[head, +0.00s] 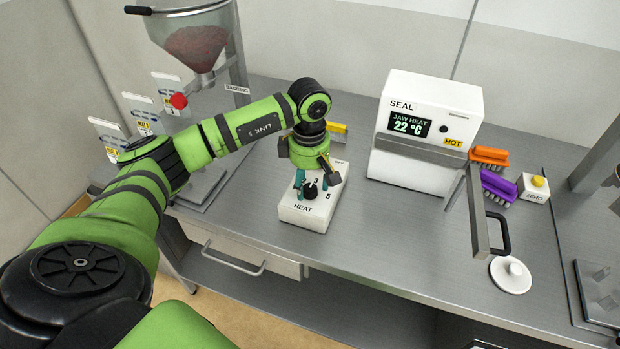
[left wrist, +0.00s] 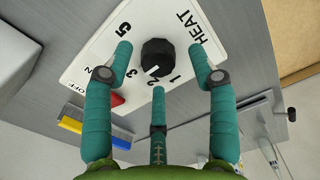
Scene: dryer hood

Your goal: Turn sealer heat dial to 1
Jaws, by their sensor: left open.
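The heat dial is a black round knob (left wrist: 157,56) on a white control box (head: 302,214) marked HEAT. In the left wrist view its white pointer line faces the printed 2, with the 1 just to the right of that. My left gripper (head: 316,180) is over the box with its teal fingers pointing down. In the left wrist view its three fingers (left wrist: 159,62) are spread open, one on each side of the knob and one below it. They appear apart from the knob; contact cannot be told for certain. My right gripper is not in view.
The white sealer (head: 420,130) with a display reading 22 °C stands to the right. A red switch (left wrist: 117,99) sits on the box near OFF. A hopper (head: 195,45) stands behind left. Orange (head: 489,156) and purple (head: 498,186) brushes lie at the right. Counter in front is clear.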

